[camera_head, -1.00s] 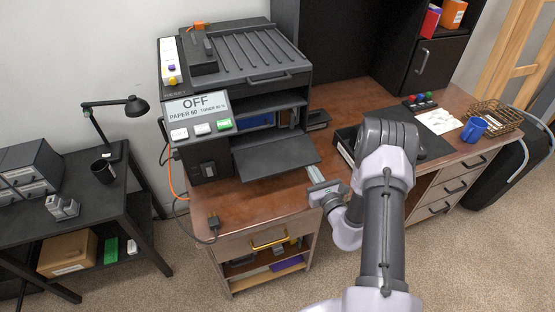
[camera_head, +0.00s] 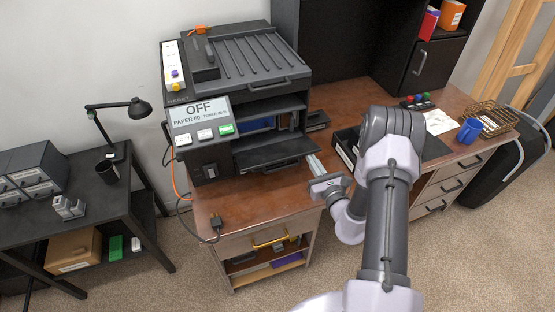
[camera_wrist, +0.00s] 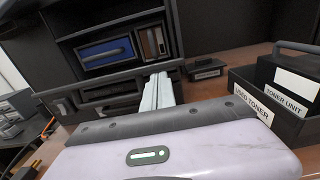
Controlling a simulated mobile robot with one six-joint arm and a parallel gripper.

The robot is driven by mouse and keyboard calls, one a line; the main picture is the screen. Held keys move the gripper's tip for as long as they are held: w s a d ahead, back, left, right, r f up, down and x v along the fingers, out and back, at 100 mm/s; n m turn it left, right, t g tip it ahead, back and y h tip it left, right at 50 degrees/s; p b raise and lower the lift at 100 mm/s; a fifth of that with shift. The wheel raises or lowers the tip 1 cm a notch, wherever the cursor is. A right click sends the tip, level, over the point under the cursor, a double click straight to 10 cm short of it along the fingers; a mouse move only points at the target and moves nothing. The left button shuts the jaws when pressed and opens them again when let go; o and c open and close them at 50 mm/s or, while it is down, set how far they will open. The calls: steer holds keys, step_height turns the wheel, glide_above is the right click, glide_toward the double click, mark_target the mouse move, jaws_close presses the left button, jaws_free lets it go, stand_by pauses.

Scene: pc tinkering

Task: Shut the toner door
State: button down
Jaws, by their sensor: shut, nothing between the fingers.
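The black printer (camera_head: 240,60) stands on the left of the wooden desk, its screen reading OFF. Its toner door (camera_head: 275,153) is a dark flap at the lower front, partly raised and seen nearly edge-on. The opening above it still shows a blue unit (camera_head: 262,124), also visible in the wrist view (camera_wrist: 105,52). My gripper (camera_head: 313,163) is shut and empty at the door's right end, low over the desk. In the wrist view its pale fingers (camera_wrist: 158,92) point at the door's right part; I cannot tell whether they touch it.
A small dark block (camera_wrist: 205,70) lies beside the printer. A loose plug (camera_head: 215,222) lies at the desk's front left. The front middle desktop is clear.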

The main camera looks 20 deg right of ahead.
steer(key=shift+w+r+p, duration=0.25)
steer(key=shift+r+p, duration=0.35)
steer(key=shift+r, duration=0.25)
steer(key=shift+w+r+p, duration=0.2)
steer(key=shift+r+p, duration=0.35)
steer(key=shift+r, duration=0.25)
steer(key=shift+w+r+p, duration=0.5)
steer(key=shift+r+p, duration=0.1)
steer(key=shift+r, duration=0.1)
steer(key=shift+w+r+p, duration=0.5)
steer(key=shift+r+p, duration=0.05)
steer(key=shift+r, duration=0.1)
steer(key=shift+w+a+r+p, duration=0.1)
steer(key=shift+w+r+p, duration=0.4)
steer(key=shift+w, duration=0.25)
steer(key=shift+w+r+p, duration=0.2)
steer(key=shift+w+r, duration=0.1)
steer(key=shift+w, duration=0.3)
steer(key=shift+w+r+p, duration=0.15)
steer(key=shift+w+r, duration=0.1)
steer(key=shift+w, duration=0.35)
steer(key=shift+w+a+r, duration=0.1)
steer(key=shift+w+r, duration=0.05)
steer(key=shift+w, duration=1.45)
steer(key=b, duration=0.1)
glide_above(313, 152)
steer(key=shift+w+a, duration=0.2)
steer(key=shift+a, duration=0.1)
steer(key=shift+s, duration=0.2)
